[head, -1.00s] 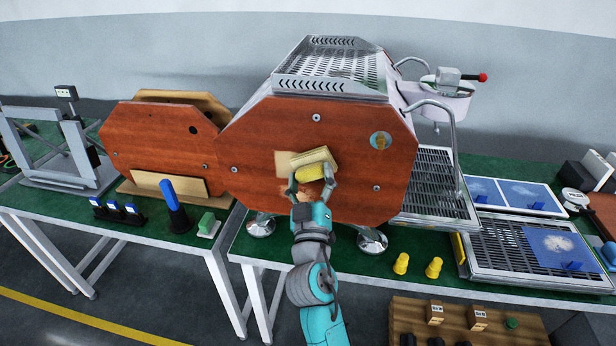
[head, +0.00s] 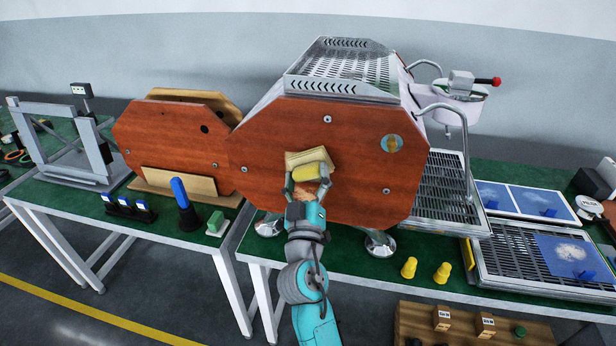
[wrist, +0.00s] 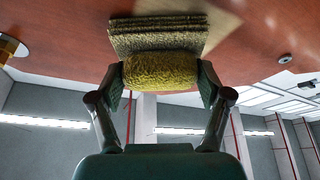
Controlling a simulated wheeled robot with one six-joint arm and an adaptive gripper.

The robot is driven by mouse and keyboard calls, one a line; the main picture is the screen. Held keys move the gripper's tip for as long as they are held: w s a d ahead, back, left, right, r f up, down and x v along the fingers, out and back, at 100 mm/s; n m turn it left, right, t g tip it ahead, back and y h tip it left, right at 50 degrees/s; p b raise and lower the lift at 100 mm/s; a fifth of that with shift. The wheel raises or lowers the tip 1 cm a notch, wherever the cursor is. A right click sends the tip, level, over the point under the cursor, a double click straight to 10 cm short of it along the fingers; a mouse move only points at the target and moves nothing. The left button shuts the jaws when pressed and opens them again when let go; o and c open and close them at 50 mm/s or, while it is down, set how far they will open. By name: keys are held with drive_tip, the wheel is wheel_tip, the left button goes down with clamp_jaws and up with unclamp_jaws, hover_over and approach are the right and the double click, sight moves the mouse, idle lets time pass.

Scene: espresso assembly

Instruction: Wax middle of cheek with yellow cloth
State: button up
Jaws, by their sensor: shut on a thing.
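The cheek (head: 270,130) is the large reddish-brown octagonal wooden side panel of the espresso machine. My gripper (head: 309,182) is in front of its middle and shut on the yellow cloth (head: 311,172). The cloth is a thick folded piece, yellow in front with a tan layered part behind it. In the wrist view, the yellow cloth (wrist: 160,70) sits between both fingertips, and its tan part lies at the cheek (wrist: 70,30); touching looks likely, but the contact line is hidden. A pale patch shows on the wood beside the cloth, mostly covered by it.
A second reddish panel (head: 165,140) stands on the left table. A blue-topped bottle (head: 182,203) and a green block (head: 215,223) stand near it. Two yellow cups (head: 441,272) stand right of the machine's foot (head: 380,246). A drip tray (head: 510,262) lies at the right.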

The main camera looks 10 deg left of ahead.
sight(292, 177)
drive_tip(key=shift+a, duration=1.45)
drive_tip(key=shift+a, duration=0.15)
drive_tip(key=a, duration=0.2)
drive_tip(key=shift+a, duration=0.35)
drive_tip(key=shift+w+d, duration=0.1)
drive_tip(key=shift+d, duration=1.35)
drive_tip(key=shift+d, duration=0.1)
drive_tip(key=shift+d, duration=1.45)
